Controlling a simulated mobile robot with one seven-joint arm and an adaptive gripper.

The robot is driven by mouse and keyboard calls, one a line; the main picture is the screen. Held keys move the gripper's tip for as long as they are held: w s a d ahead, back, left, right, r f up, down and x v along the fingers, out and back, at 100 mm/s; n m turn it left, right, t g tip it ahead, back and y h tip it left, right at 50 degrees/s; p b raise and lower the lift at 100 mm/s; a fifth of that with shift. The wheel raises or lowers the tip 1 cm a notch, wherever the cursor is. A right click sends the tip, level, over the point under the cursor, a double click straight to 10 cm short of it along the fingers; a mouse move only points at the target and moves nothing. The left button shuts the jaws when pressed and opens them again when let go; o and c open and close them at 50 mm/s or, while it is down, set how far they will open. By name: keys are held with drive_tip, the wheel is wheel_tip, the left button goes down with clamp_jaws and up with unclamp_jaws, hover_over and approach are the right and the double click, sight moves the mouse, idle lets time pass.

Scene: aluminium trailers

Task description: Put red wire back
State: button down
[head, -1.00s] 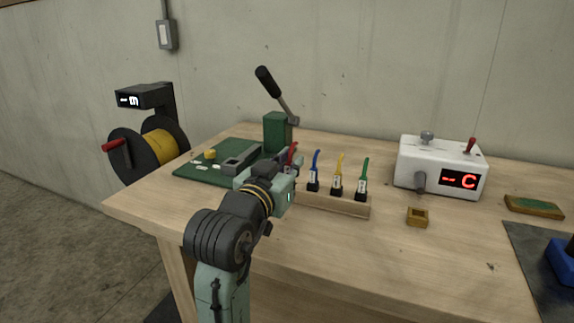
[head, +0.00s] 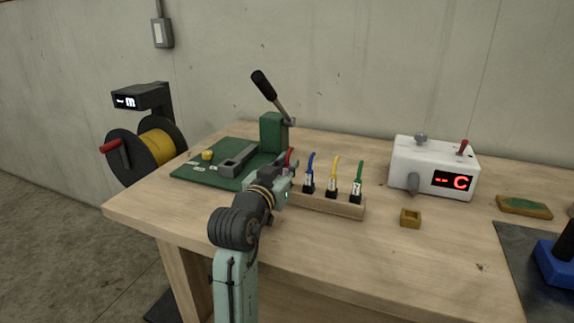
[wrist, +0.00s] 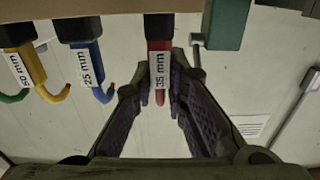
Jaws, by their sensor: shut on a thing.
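The red wire (wrist: 159,62) with its black end and a "35 mm" tag is between the fingers of my gripper (wrist: 160,88), which is shut on it. The wrist view is upside down; the black end is at the edge of the wooden rack (wrist: 85,8), and I cannot tell whether it is fully seated. In the head view the red wire (head: 290,157) stands at the left end of the rack (head: 335,207), with my gripper (head: 287,172) partly hidden behind my wrist. Blue (head: 310,172), yellow (head: 333,178) and green (head: 357,181) wires stand upright in the rack to its right.
A green press with a black lever (head: 274,132) and green base stands behind left. A white box with a red display (head: 432,165) is at right, with a small wooden block (head: 410,218) before it. A yellow spool (head: 157,146) is beyond the table's left edge. The front table is clear.

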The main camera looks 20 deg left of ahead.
drive_tip(key=shift+f, duration=0.2)
drive_tip(key=c, duration=1.6)
unclamp_jaws()
drive_tip(key=shift+r, duration=0.2)
drive_tip(key=s+b, duration=0.3)
drive_tip(key=s, duration=0.9)
drive_tip(key=shift+a, duration=0.2)
drive_tip(key=shift+r, duration=0.1)
